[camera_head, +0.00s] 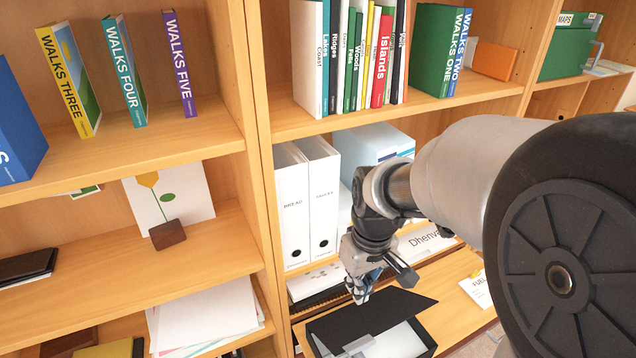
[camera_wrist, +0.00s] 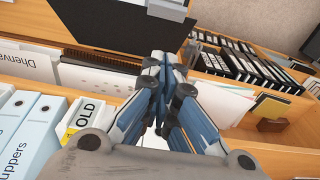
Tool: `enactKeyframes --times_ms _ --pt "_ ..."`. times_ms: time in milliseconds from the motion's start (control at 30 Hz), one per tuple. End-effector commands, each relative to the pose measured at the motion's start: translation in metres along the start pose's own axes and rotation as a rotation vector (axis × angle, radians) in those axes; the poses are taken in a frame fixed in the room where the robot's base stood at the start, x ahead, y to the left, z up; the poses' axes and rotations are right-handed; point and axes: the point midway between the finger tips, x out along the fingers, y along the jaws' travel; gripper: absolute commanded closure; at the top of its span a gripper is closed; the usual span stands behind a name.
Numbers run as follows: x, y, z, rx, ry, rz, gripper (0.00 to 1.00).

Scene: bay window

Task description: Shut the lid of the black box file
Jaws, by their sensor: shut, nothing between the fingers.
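The black box file (camera_head: 428,337) lies on the low wooden shelf at the bottom of the head view, partly cut off by the frame edge. Its black lid (camera_head: 400,303) is open, and a pale inside with a grey piece shows in front of it. In the wrist view the black lid (camera_wrist: 125,25) is at the top, with a grey part (camera_wrist: 168,8) beside it. My gripper (camera_head: 361,297) is shut and empty, just above the back of the lid in the head view; I cannot tell whether it touches. Its closed fingers (camera_wrist: 167,62) show in the wrist view.
An upper shelf with books (camera_head: 360,60) is above. A wooden upright (camera_head: 255,130) is to the left. Bare shelf (camera_head: 455,300) shows right of the box file.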

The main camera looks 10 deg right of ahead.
Motion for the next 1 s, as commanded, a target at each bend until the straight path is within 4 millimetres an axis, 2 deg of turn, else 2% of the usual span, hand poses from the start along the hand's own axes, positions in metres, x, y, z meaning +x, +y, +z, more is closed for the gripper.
enactKeyframes --times_ms 167,600,800,1000 --pt "0.016 0.0 0.0 -0.003 -0.007 -0.003 1.0" --pt "0.105 0.0 0.001 -0.003 -0.009 -0.003 1.0" --pt "0.123 0.0 0.021 -0.001 -0.005 -0.001 1.0" --pt "0.129 0.0 0.028 -0.002 -0.004 -0.001 1.0"
